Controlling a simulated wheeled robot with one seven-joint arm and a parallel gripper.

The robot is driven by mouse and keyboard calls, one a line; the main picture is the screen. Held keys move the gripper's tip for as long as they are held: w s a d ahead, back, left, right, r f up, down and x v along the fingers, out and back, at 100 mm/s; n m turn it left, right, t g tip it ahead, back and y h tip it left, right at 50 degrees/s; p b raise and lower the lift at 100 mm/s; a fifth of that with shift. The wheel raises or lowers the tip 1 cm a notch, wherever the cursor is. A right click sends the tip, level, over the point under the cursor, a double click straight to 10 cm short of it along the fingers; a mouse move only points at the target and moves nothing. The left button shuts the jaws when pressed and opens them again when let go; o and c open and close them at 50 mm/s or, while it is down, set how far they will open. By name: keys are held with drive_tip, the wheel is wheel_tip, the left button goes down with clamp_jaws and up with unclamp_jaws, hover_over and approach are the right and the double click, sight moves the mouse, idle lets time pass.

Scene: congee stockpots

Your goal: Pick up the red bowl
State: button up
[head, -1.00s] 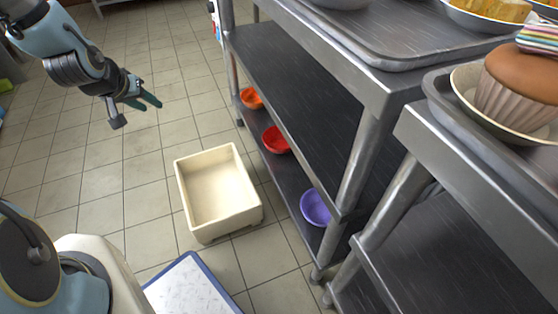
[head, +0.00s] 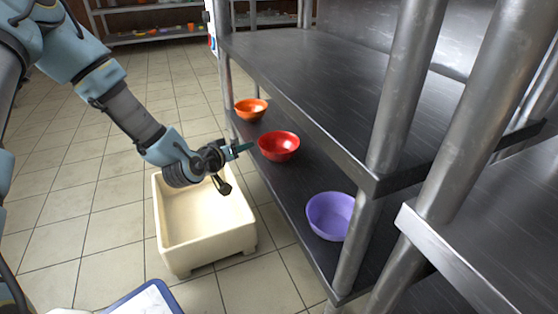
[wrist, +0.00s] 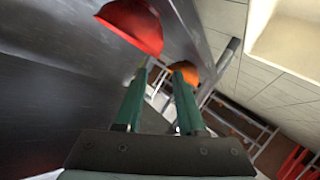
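The red bowl (head: 279,147) sits upright on the lower shelf of the metal rack, between an orange bowl and a purple bowl. My gripper (head: 244,149) is just left of the red bowl, near the shelf edge, at about rim height. In the wrist view, the two green fingers (wrist: 163,68) are apart with nothing between them. The red bowl (wrist: 135,22) shows there beyond the left fingertip, partly cut off by the frame's top edge. I cannot tell whether that fingertip touches it.
The orange bowl (head: 251,109) is farther back, and the purple bowl (head: 331,215) is nearer. A cream bin (head: 207,252) stands on the floor below my arm. The upper shelf (head: 300,68) overhangs the bowls, and metal posts (head: 402,85) stand on the right.

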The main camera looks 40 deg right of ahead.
drive_tip(key=b+x, duration=0.1)
drive_tip(key=x, duration=0.2)
drive_tip(key=b+x, duration=0.2)
drive_tip(key=x, duration=0.1)
drive_tip(key=b+x, duration=0.2)
drive_tip(key=x, duration=0.1)
drive_tip(key=shift+w+d+r, duration=0.15)
drive_tip(key=shift+d, duration=0.3)
clamp_jaws()
idle(1.0)
